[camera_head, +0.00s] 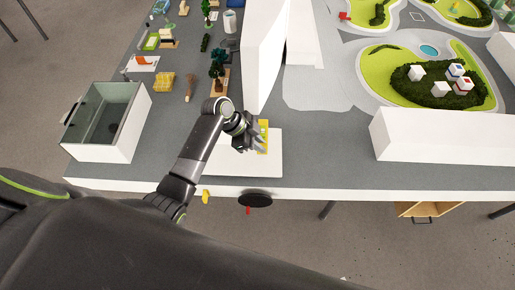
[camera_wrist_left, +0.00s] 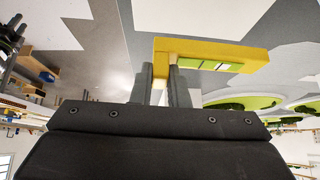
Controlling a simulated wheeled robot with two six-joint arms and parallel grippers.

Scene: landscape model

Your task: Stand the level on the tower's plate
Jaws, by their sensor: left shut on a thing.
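The level is a yellow bar with a pale green window. In the head view the level (camera_head: 263,132) stands upright at the tip of my left gripper (camera_head: 253,143). In the left wrist view the level (camera_wrist_left: 215,50) lies across the fingers, and my left gripper (camera_wrist_left: 166,78) is shut on its left end. A white plate (camera_head: 262,165) lies on the table below and around the gripper. I cannot tell whether the level touches it. A tall white block (camera_head: 265,55) rises behind the plate; I cannot tell if it is the tower. My right gripper is not in view.
A long white block (camera_head: 435,138) stands at the right by a green landscape model (camera_head: 425,80). Grey table between is clear.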

